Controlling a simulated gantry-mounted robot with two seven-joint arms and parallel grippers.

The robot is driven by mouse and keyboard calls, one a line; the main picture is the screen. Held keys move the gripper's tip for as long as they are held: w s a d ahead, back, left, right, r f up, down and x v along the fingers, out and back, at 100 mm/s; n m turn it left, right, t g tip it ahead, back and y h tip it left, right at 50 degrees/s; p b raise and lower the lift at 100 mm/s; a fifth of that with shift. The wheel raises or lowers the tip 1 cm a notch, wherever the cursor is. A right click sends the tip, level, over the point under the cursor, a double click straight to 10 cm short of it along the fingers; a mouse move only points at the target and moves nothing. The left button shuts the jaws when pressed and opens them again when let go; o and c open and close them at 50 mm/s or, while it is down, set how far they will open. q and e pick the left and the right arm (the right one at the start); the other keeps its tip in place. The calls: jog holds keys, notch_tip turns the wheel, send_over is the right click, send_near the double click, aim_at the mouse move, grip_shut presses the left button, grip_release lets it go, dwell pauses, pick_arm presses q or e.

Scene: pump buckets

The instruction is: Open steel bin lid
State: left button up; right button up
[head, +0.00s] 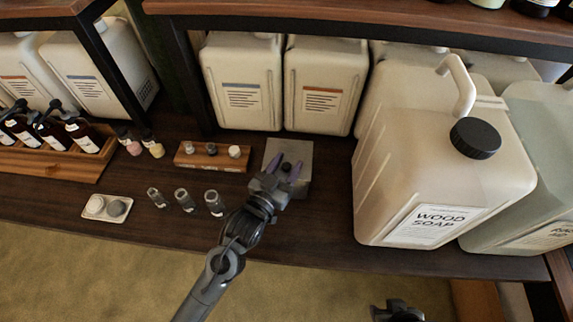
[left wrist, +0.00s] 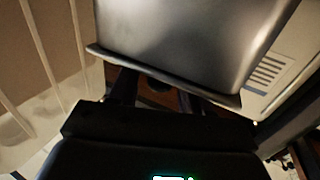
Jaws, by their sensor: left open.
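The small grey steel bin (head: 300,150) stands on the dark wooden shelf, in front of the pale jugs. A small dark spot, possibly a knob, shows on it between my fingers. My left gripper (head: 285,170) is open over the bin, one finger on each side of that spot. In the left wrist view the bin's smooth metal side (left wrist: 190,35) fills the top, with a flared rim below it. The dark fingers of my left gripper (left wrist: 158,95) reach toward that rim; contact cannot be told. Part of my right gripper (head: 398,312) shows at the bottom edge.
A large wood soap jug (head: 430,150) stands close on the right. A wooden block with small jars (head: 211,156) and several glass vials (head: 185,200) stand left of the bin. A small tray (head: 107,208) lies farther left. The upper shelf (head: 350,20) overhangs behind.

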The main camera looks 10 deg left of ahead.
pick_arm(q)
grip_shut()
pick_arm(e)
jog(key=shift+a, duration=0.1)
pick_arm(q)
jog(key=shift+r, duration=0.1)
pick_arm(e)
jog(key=shift+r, duration=0.1)
